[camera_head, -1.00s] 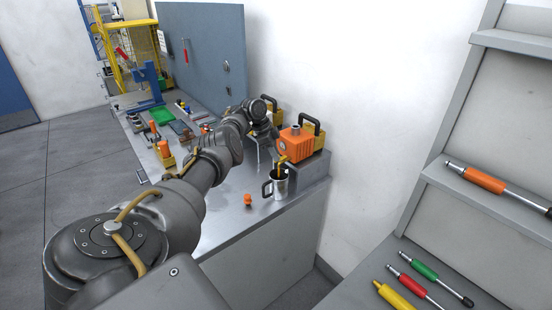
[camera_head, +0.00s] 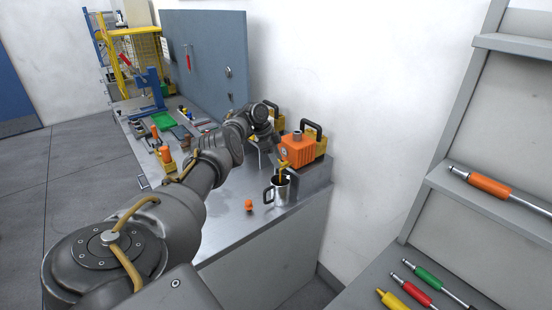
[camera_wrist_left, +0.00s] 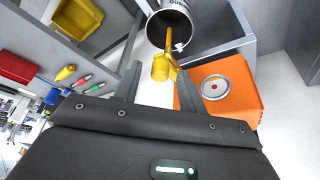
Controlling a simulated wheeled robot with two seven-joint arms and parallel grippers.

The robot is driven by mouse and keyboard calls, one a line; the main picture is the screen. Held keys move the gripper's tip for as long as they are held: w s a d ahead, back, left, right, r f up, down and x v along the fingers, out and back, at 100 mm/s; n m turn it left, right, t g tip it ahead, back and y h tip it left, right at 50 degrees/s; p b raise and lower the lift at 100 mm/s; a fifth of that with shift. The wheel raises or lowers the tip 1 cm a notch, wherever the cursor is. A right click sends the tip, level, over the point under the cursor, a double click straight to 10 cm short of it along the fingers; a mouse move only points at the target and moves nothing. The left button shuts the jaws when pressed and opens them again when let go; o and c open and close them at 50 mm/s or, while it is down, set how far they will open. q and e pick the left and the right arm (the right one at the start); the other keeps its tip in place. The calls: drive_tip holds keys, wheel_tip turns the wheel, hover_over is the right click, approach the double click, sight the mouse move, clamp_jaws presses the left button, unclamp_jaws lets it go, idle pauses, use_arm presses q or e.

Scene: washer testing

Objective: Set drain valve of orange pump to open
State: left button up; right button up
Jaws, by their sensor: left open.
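The orange pump (camera_head: 298,150) stands at the near right end of the grey bench, by the wall. Its yellow drain valve (camera_head: 282,173) sticks out above a metal mug (camera_head: 282,192). In the left wrist view the yellow valve (camera_wrist_left: 160,66) lies between my left fingertips, in front of the mug (camera_wrist_left: 176,20), with the pump's orange body (camera_wrist_left: 240,95) to the right. I cannot tell whether a finger touches the valve. My left gripper (camera_wrist_left: 158,85) is open and holds nothing. In the head view its fingers are beside the pump, partly hidden by my arm. My right gripper is out of view.
Tools and a green pad (camera_head: 163,120) crowd the bench farther back. At right, a grey rack (camera_head: 405,285) holds several coloured-handled tools.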

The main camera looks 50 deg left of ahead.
use_arm(q)
drive_tip(key=b+v, duration=0.2)
drive_tip(key=v, duration=0.8)
drive_tip(key=shift+s+a+r, duration=0.15)
drive_tip(key=shift+a+r, duration=0.05)
drive_tip(key=shift+r, duration=0.1)
